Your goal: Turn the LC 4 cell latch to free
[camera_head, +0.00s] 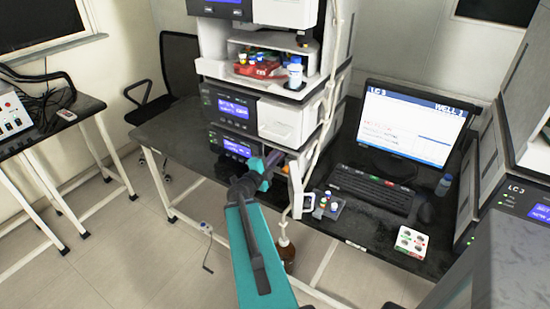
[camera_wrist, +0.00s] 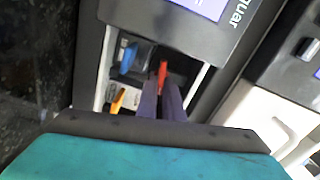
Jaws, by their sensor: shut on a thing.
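In the wrist view, an open bay under a module's blue display (camera_wrist: 205,6) holds a red lever (camera_wrist: 163,72), a blue lever (camera_wrist: 128,57) and an orange-yellow lever (camera_wrist: 118,100). My gripper (camera_wrist: 162,90) has its dark fingers inside the bay, shut on the red lever, which shows upright between the fingertips. The blue and orange levers are to the left, apart from the fingers. I cannot read any lever label. In the head view my gripper (camera_head: 272,163) is at the lowest module (camera_head: 228,143) of the middle stack, and the arm hides the levers.
A white tube hangs down the stack's right side, near a brown bottle (camera_head: 284,254) below the bench edge. To the right are a small rack of vials (camera_head: 326,203), a keyboard (camera_head: 372,188), a monitor (camera_head: 408,124) and a white-topped box (camera_head: 411,241). The bench left of the stack is clear.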

